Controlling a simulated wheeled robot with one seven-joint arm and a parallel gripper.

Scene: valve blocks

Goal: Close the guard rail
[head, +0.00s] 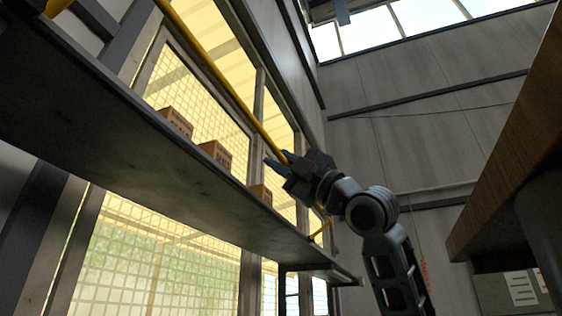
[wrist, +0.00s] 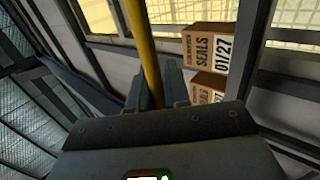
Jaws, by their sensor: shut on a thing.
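The guard rail is a yellow bar (head: 217,72) that slopes down from the top of the head view, in front of the windows and above a dark shelf (head: 150,150). My gripper (head: 282,163) is at the bar's lower end, with its fingers closed on it. In the wrist view the yellow bar (wrist: 143,58) runs down between the two fingers of my gripper (wrist: 160,88). The part of the bar between the fingers is partly hidden by the gripper body.
Several cardboard boxes stand on the shelf, one at the left (head: 176,121) and one in the middle (head: 215,154). In the wrist view a box marked SEALS (wrist: 204,47) is right of the fingers. A short yellow piece (head: 321,231) shows near the shelf's far end. A brown surface (head: 510,130) overhangs at right.

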